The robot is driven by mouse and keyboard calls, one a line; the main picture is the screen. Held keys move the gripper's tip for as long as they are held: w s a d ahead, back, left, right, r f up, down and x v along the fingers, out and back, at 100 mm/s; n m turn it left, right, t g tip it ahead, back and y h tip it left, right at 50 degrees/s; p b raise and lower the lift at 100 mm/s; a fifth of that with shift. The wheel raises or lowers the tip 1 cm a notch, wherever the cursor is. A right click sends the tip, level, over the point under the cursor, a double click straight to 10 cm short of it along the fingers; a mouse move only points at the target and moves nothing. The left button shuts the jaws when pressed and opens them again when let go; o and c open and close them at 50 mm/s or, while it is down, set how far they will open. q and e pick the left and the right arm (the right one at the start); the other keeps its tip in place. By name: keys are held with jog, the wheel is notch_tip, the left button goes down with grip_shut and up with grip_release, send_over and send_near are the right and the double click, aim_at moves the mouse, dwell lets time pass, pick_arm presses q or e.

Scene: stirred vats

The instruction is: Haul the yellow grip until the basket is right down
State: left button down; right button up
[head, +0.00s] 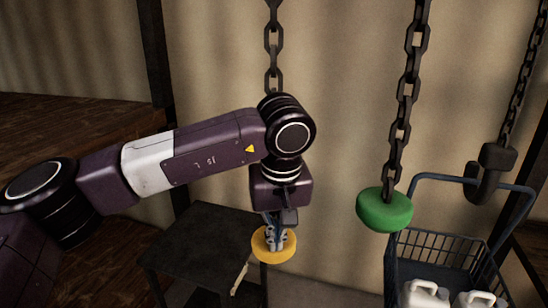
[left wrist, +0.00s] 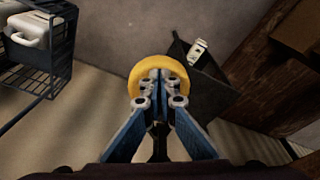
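The yellow grip (head: 262,246) is a round disc at the lower middle of the head view, below a dark chain (head: 273,60) that runs down behind my arm. My left gripper (head: 276,240) points down at it. In the left wrist view the fingers (left wrist: 160,78) are drawn together over the middle of the yellow grip (left wrist: 138,72), seemingly closed on it; the exact contact is hidden. The blue wire basket (head: 440,240) holds white jugs (head: 425,293) and hangs at the right below a dark hook (head: 488,170). Its bottom is out of the head view. My right gripper is not in view.
A green grip (head: 384,210) hangs on another chain (head: 405,100), between my left gripper and the basket. A dark table (head: 205,235) stands just left of the yellow grip. Brown wooden planks (head: 70,125) fill the left side.

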aim_at(276, 215)
pick_arm(q)
jog(key=shift+f, duration=0.6)
jog(key=shift+w+p+v, duration=0.25)
jog(key=shift+p+v, duration=0.4)
jog(key=shift+v, duration=0.45)
jog(key=shift+w+p+v, duration=0.2)
jog(key=shift+p+v, duration=0.5)
jog(key=shift+v, duration=0.4)
jog(key=shift+w+p+v, duration=0.25)
jog(key=shift+p+v, duration=0.4)
jog(key=shift+v, duration=0.45)
jog(key=shift+a+r, duration=0.1)
jog(key=shift+r, duration=0.1)
jog(key=p+v, duration=0.1)
jog(key=v, duration=0.1)
jog(key=w+p+v, duration=0.1)
jog(key=p+v, duration=0.1)
jog(key=shift+a+r+p, duration=0.1)
jog(key=shift+r+p, duration=0.2)
jog(key=shift+r, duration=0.2)
